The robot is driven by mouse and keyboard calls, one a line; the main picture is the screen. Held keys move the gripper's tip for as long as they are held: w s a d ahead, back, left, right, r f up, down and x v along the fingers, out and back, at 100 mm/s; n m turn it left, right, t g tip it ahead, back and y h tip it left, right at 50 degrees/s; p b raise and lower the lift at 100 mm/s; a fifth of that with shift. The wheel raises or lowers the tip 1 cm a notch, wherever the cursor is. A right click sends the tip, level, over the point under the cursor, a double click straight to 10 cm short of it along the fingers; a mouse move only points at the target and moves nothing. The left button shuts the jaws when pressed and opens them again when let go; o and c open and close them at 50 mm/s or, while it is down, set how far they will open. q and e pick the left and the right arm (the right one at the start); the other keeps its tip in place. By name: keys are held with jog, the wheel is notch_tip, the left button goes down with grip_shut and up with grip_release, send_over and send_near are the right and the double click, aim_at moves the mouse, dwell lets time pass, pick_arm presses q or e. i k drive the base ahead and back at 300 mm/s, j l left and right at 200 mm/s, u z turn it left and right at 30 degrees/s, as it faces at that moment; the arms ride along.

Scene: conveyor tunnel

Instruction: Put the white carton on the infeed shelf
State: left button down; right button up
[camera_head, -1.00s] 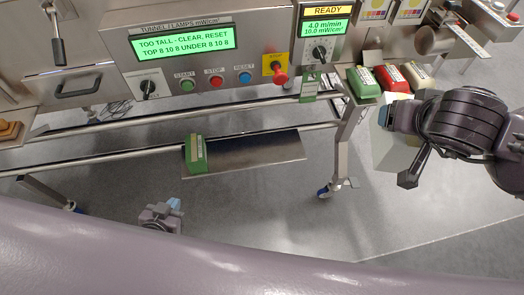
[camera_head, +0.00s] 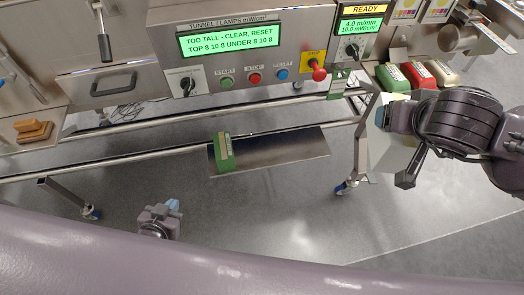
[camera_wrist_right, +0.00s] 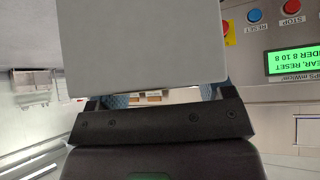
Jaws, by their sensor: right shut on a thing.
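The white carton (camera_head: 398,153) is partly hidden behind my right arm in the head view. It fills the upper middle of the right wrist view (camera_wrist_right: 145,45). My right gripper (camera_head: 384,117) is shut on it; its blue pads show at the carton's lower edge in the wrist view (camera_wrist_right: 163,98). My left gripper (camera_head: 162,216) is low in the head view, clear of everything, and its jaw opening cannot be made out. A metal shelf (camera_head: 285,150) on the lower rails bears a green carton (camera_head: 224,153); I cannot tell whether it is the infeed shelf.
The tunnel's panel (camera_head: 229,40) reads "TOO TALL - CLEAR, RESET". Green (camera_head: 393,77), red (camera_head: 419,75) and cream (camera_head: 442,72) packs lie beside the machine, close to my right arm. Rails and a wheeled leg (camera_head: 362,140) stand below. The floor in front is clear.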

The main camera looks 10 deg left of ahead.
aim_at(283, 146)
jog(key=k+j, duration=0.1)
jog(key=j, duration=0.75)
jog(key=k+j, duration=0.15)
jog(key=j, duration=0.3)
jog(key=i+l, duration=0.25)
jog(key=i, duration=0.1)
